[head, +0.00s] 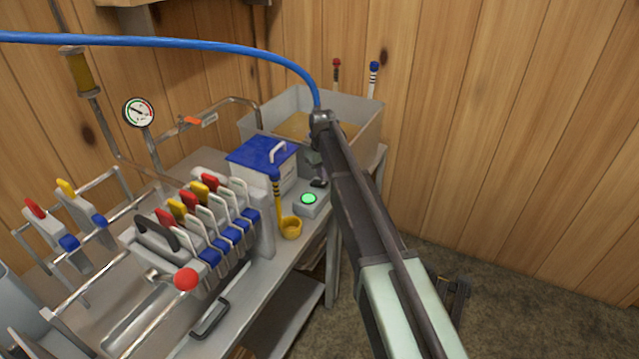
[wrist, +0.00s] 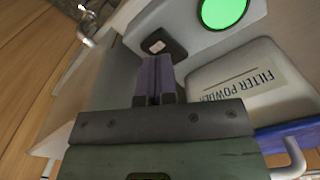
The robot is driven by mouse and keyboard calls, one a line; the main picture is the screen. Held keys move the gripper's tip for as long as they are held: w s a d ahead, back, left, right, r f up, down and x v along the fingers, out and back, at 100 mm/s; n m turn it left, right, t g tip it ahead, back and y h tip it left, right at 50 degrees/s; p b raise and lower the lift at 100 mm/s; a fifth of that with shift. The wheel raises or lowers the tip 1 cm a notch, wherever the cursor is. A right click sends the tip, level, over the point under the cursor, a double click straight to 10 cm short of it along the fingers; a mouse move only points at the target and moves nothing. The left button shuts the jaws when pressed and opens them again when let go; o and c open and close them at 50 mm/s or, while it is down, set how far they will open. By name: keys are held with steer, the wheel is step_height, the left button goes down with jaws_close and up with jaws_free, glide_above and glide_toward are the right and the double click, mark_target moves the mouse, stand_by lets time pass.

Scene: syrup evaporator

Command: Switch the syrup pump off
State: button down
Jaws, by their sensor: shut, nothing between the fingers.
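The grey switch box (head: 309,210) sits on the bench near its right edge, and its round green lamp (head: 308,198) is lit. A black rocker switch (head: 319,183) with a small pale mark is on the box beside the lamp. In the wrist view, the rocker (wrist: 166,36) and the large green lamp (wrist: 223,10) are at the top. My gripper (wrist: 155,62) is shut and empty, with its purple fingers pointing at the rocker. The fingertips are right at the rocker's near edge; I cannot tell whether they touch. In the head view my arm partly hides the gripper.
A white filter powder tub (head: 285,180) with a blue lid (head: 262,156) stands left of the switch box. A yellow scoop (head: 291,228) is in front. A grey bin (head: 365,125) stands behind. The filter press with coloured handles (head: 168,243) fills the left. A blue hose (head: 180,43) crosses above.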

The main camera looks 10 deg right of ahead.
mark_target(322, 183)
steer(key=shift+f+b, duration=1.25)
steer(key=shift+f, duration=0.1)
stand_by(0.4)
steer(key=shift+r, duration=0.1)
step_height(322, 183, up, 7)
steer(key=p, duration=0.7)
steer(key=s+r+m+p, duration=0.3)
steer(key=s+m, duration=0.1)
steer(key=s, duration=3.1)
steer(key=shift+s+r+p, duration=0.15)
steer(key=shift+r+p, duration=0.05)
steer(key=shift+p, duration=0.1)
